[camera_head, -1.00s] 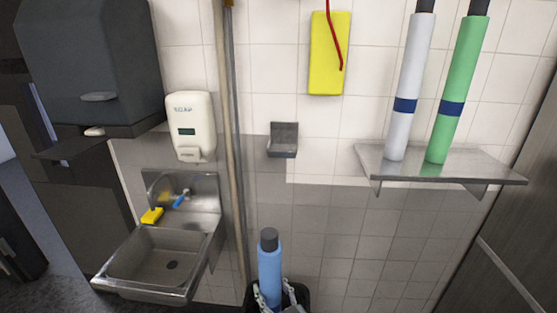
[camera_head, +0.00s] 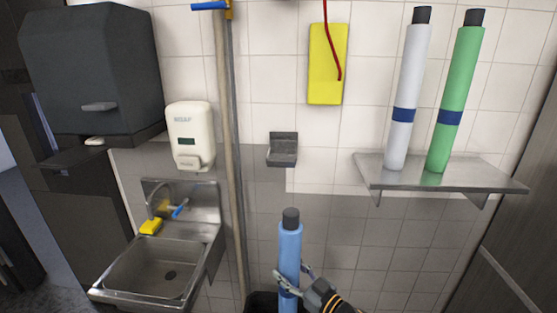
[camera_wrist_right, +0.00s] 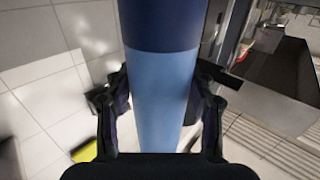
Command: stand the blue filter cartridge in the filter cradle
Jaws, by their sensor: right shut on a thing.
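The blue filter cartridge (camera_head: 290,245) stands nearly upright at the bottom centre of the head view, with a dark cap on top. My right gripper (camera_head: 291,282) is shut around it well below the cap, near a dark blue band. The right wrist view shows the cartridge (camera_wrist_right: 160,95) between the two fingers (camera_wrist_right: 160,85). Its lower end is hidden, so I cannot tell whether it is clear of the black bin (camera_head: 258,300). A small grey metal bracket (camera_head: 283,150) on the wall above looks like the filter cradle and appears empty. My left gripper is not in view.
A wall shelf (camera_head: 490,181) at right holds a white cartridge (camera_head: 403,90) and a green cartridge (camera_head: 456,90). A pole (camera_head: 229,150) stands left of the bracket. A sink (camera_head: 150,275), soap dispenser (camera_head: 190,130) and yellow panel (camera_head: 325,65) are nearby. The wall below the bracket is bare.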

